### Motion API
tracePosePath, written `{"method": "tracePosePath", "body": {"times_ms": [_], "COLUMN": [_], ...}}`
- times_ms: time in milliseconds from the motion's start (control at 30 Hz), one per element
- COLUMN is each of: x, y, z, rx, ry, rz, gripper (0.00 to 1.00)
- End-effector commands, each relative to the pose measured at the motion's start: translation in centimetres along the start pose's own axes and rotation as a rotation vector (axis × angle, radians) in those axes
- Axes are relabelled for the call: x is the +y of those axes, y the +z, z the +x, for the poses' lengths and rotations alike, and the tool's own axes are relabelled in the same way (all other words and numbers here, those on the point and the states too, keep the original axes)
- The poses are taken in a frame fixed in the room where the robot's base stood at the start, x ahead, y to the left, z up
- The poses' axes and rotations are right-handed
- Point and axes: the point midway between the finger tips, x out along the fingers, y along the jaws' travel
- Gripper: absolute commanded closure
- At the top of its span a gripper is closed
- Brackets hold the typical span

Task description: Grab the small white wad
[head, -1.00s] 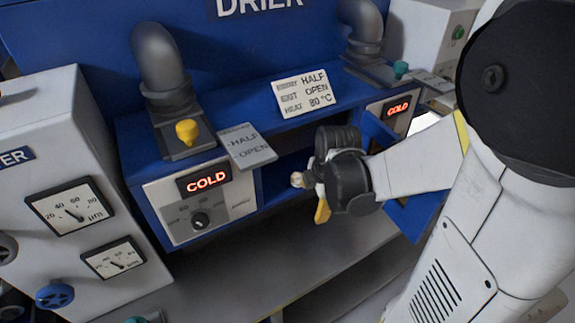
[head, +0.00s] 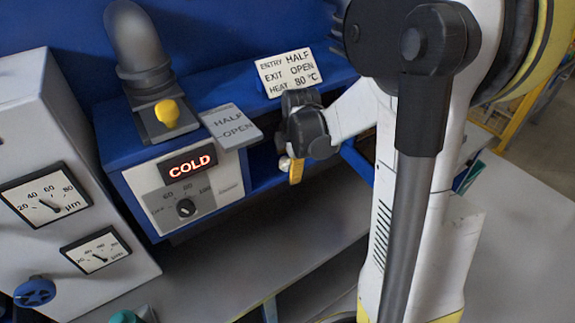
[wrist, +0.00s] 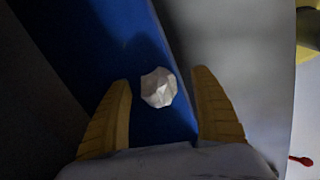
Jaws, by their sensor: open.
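The small white wad (wrist: 158,88) is a faceted, crumpled lump on a blue surface in the wrist view. My gripper (wrist: 162,80) is open, with one yellow finger on each side of the wad and a visible gap to both. The wad is not held. In the head view my gripper (head: 292,168) points into the dark opening under the drier's blue top. A small pale lump (head: 284,163) beside its yellow finger looks like the wad. The far finger is mostly hidden there.
The control box with the red COLD display (head: 189,165) stands just left of my gripper. A HALF OPEN plate (head: 232,127) and a settings sign (head: 288,72) sit above it. A grey shelf (head: 235,262) lies below. In the wrist view a grey panel (wrist: 225,45) borders the blue strip.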

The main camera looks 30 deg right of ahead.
Motion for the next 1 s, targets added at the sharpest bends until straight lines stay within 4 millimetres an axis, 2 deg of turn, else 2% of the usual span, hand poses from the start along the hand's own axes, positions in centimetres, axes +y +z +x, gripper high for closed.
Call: {"method": "tracePosePath", "body": {"times_ms": [100,133,233,267,667,867,1000], "x": [0.0,0.0,0.0,0.0,0.1,0.4,-2.4], "y": [0.0,0.0,0.0,0.0,0.0,0.0,0.7], "z": [-0.1,-0.1,-0.1,-0.1,-0.3,-1.9,-2.6], "rx": [0.0,0.0,0.0,0.0,0.0,0.0,0.0], "ry": [0.0,0.0,0.0,0.0,0.0,0.0,0.0], "rz": [0.0,0.0,0.0,0.0,0.0,0.001,0.003], "gripper": [0.27,0.32,0.62,0.67,0.67,0.67,0.67]}}
